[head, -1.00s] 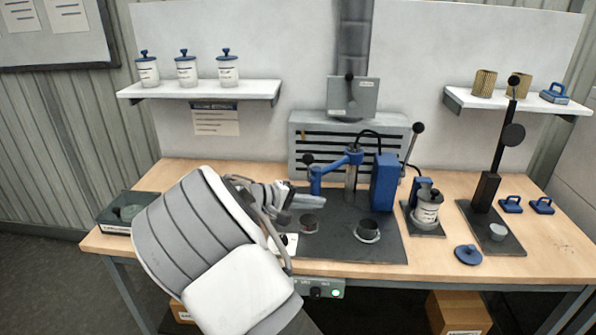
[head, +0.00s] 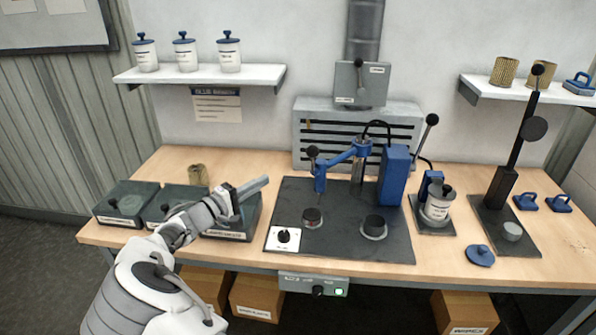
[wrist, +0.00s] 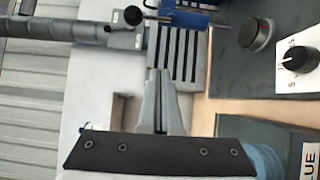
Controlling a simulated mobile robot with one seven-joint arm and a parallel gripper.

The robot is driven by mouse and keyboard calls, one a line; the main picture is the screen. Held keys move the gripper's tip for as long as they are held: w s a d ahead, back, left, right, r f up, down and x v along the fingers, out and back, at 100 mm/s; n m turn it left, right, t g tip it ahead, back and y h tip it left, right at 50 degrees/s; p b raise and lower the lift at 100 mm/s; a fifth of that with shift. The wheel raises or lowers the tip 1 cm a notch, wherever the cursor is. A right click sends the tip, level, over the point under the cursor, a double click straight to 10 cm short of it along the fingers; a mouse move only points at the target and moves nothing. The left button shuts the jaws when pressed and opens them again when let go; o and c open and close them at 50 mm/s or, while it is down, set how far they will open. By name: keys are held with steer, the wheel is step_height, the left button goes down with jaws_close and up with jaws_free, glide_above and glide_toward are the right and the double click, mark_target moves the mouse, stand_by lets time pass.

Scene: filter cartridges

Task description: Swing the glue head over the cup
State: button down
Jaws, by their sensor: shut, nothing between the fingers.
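The blue glue head (head: 320,181) hangs at the left end of a blue swing arm (head: 342,156) on a post, with a black ball knob (head: 312,152) on top. It stands behind the left dark cup (head: 312,217) on the dark mat. A second dark cup (head: 374,225), with a pale ring at its base, stands to the right. My gripper (head: 266,181) is shut and empty, left of the glue head and apart from it. In the wrist view my gripper (wrist: 160,73) points towards the blue arm (wrist: 184,18); a dark cup (wrist: 257,35) shows to the right.
Dark trays (head: 125,201) line the left bench, with a tan mesh cylinder (head: 198,175) behind. A dial plate (head: 283,239) lies at the mat's front left. A tall blue block (head: 394,175) and lever (head: 422,138) stand right of the post. A lidded jar (head: 438,206) is farther right.

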steer(key=w+d+p, duration=0.2)
steer(key=w+d, duration=0.4)
steer(key=d, duration=0.4)
steer(key=shift+w+r, duration=0.1)
stand_by(0.6)
